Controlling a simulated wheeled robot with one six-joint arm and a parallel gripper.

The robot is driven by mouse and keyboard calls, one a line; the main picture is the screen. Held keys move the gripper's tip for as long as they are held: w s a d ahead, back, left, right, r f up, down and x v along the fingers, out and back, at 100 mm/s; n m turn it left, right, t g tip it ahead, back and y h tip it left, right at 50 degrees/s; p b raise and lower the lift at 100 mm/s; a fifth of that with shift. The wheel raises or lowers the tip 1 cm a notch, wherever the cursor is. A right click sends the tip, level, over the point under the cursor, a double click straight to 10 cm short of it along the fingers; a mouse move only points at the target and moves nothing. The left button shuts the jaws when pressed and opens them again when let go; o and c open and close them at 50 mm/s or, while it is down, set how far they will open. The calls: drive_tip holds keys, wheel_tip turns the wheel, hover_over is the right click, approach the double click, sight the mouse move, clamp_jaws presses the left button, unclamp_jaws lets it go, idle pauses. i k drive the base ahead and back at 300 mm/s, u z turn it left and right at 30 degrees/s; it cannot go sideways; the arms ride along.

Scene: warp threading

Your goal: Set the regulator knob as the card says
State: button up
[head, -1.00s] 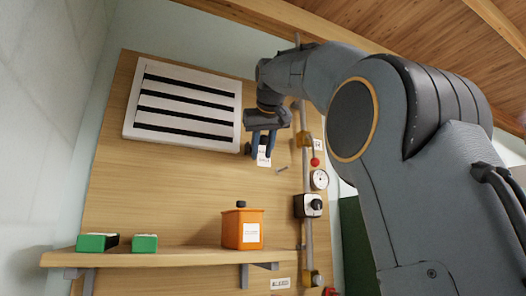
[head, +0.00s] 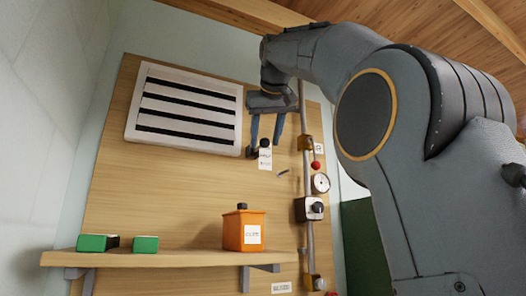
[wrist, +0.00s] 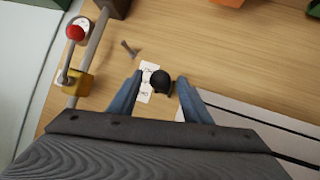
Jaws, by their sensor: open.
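A white card (head: 265,160) with small, unreadable markings is on the wooden board, just below a round black piece (head: 264,142). My gripper (head: 266,140) is open, with its two blue fingers pointing down on either side of the black piece. In the wrist view the black piece (wrist: 161,80) shows between the fingertips, with the card (wrist: 146,84) beside it; I cannot tell whether the fingers touch either. The regulator knob (head: 318,207) is black, on a pale-faced box low on the pipe. A round white gauge (head: 320,183) sits above it.
A vertical pipe (head: 308,238) with brass-coloured fittings and a red ball (head: 316,165) runs right of the card. A slotted white panel (head: 186,108) is at left. A shelf (head: 180,258) below holds an orange container (head: 243,231) and green boxes (head: 97,242). A small grey lever (head: 283,171) is near the card.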

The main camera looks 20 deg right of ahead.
sight(318, 207)
drive_tip(key=k, duration=1)
